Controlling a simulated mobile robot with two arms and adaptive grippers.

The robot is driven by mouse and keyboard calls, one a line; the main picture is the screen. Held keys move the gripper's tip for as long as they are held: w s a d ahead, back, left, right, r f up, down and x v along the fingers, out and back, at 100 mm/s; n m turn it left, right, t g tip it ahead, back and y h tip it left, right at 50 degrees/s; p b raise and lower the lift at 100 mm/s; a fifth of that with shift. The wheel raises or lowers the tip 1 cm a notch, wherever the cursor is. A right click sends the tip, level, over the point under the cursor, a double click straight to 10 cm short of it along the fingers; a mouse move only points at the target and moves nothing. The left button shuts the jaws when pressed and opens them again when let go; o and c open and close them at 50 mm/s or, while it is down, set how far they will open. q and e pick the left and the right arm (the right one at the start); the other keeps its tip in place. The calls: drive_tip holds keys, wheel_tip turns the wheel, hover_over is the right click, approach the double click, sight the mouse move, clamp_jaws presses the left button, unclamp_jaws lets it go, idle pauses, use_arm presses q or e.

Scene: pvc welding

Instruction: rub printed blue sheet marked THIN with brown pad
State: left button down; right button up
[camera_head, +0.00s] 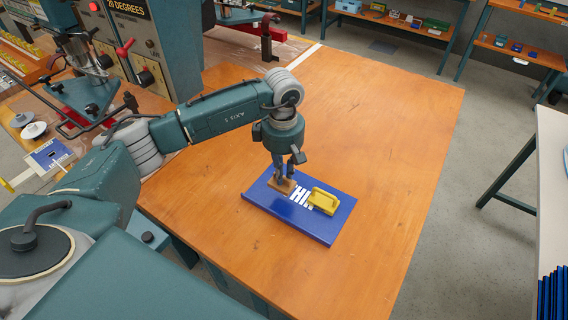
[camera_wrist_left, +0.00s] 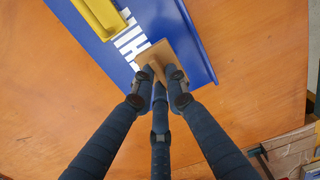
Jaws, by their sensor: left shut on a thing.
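The blue sheet (camera_head: 301,225) lies on the orange table, with large white printed letters partly covered. The visible letters also show in the left wrist view (camera_wrist_left: 130,40). My left gripper (camera_head: 284,180) points down over the left part of the sheet. It is shut on the brown pad (camera_head: 281,187), which also shows between the fingertips in the left wrist view (camera_wrist_left: 155,56). The pad appears to be at the sheet's surface beside the letters; exact contact is hard to tell. A yellow block-like piece (camera_head: 323,201) sits on the sheet right of the letters. My right gripper is not in view.
The orange table (camera_head: 380,130) is largely clear behind and right of the sheet. A machine (camera_head: 150,40) stands at the left back. A small blue card (camera_head: 48,156) lies at far left. A pale table (camera_head: 553,170) stands at the right.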

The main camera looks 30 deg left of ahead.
use_arm(q)
drive_tip(key=shift+r+p, duration=0.45)
drive_tip(key=shift+r, duration=0.85)
